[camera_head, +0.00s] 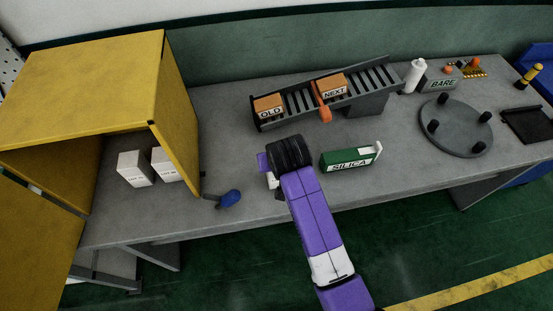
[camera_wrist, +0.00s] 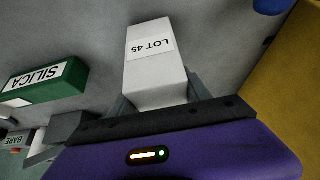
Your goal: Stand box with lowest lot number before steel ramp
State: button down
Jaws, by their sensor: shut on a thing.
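My gripper (camera_head: 268,172) is over the front middle of the bench, left of the silica box. In the wrist view, my gripper (camera_wrist: 158,100) is shut on a white box (camera_wrist: 152,62) whose label reads LOT 45. In the head view my wrist mostly hides that box. Two more white boxes, one on the left (camera_head: 134,169) and one on the right (camera_head: 162,164), stand in the yellow cabinet; their lot numbers are too small to read. The steel ramp (camera_head: 298,98) is at the back, carrying orange boxes marked OLD (camera_head: 268,106) and NEXT (camera_head: 331,86).
A green SILICA box (camera_head: 350,158) lies right of my gripper. A blue-handled tool (camera_head: 229,198) lies to the left, near the yellow cabinet (camera_head: 176,115). A round pegged plate (camera_head: 455,128), a white bottle (camera_head: 414,76) and a BARE block (camera_head: 441,84) are at the right.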

jog(key=shift+f+b, duration=0.3)
jog(key=shift+f, duration=0.15)
dwell(0.5)
jog(key=shift+c, duration=2)
grip_release()
jog(key=shift+b+v, duration=0.3)
jog(key=shift+v, duration=3.6)
